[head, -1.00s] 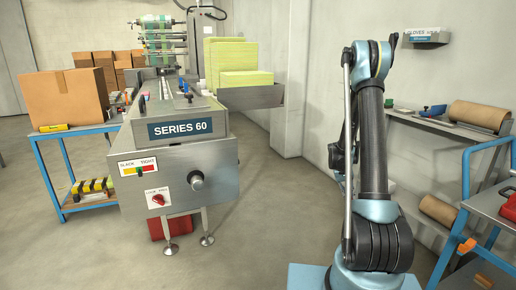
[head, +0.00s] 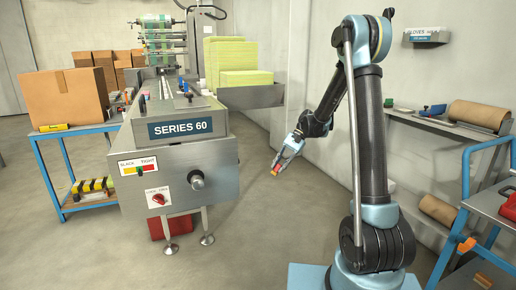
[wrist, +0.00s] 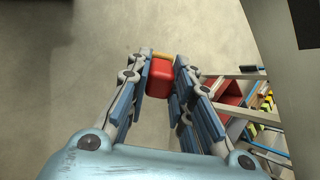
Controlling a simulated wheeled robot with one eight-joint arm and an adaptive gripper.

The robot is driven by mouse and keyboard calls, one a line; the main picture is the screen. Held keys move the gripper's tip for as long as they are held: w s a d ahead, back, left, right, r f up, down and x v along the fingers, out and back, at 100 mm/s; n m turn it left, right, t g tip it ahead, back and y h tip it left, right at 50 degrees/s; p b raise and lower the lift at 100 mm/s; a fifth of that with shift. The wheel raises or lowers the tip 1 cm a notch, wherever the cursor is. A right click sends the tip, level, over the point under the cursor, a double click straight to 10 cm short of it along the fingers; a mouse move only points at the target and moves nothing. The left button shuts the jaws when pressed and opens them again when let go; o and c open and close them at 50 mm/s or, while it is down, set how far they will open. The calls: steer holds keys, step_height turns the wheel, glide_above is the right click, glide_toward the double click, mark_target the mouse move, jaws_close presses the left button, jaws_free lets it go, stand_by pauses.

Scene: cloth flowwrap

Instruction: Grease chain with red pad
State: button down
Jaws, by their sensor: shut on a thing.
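My gripper (head: 282,165) is to the right of the SERIES 60 machine, above the floor and clear of the machine. It is shut on a red pad with a yellowish part at its far end. The red pad (wrist: 160,80) sits between the fingers in the wrist view. In the head view the pad (head: 274,171) is small, at the fingertips. The SERIES 60 machine (head: 215,160) has a round knob, a SLACK/TIGHT gauge (head: 139,170) and a red rotary switch (head: 159,198) on its front. I cannot make out the chain in these views.
A blue table (head: 90,130) with a large cardboard box (head: 65,97) stands left of the machine. A wall shelf (head: 430,124) and a blue-framed cart (head: 490,200) are at the right. A stack of yellow-green sheets (head: 235,58) is behind. The floor between machine and arm is open.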

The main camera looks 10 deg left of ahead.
steer(key=s+a+r+y, duration=0.1)
steer(key=s+a+r, duration=0.3)
steer(key=a, duration=0.3)
steer(key=s+a+r+g+y, duration=0.1)
steer(key=s+a+r+y, duration=0.1)
steer(key=s+a+r, duration=0.3)
steer(key=shift+s+a+r, duration=0.25)
steer(key=shift+a+r, duration=0.7)
steer(key=shift+r, duration=0.1)
steer(key=shift+s+a, duration=0.25)
steer(key=shift+a, duration=0.2)
steer(key=shift+w, duration=0.1)
steer(key=shift+w+a, duration=3.1)
steer(key=shift+w, duration=1.8)
steer(key=s+d, duration=0.6)
steer(key=s, duration=0.4)
steer(key=shift+w+r, duration=0.1)
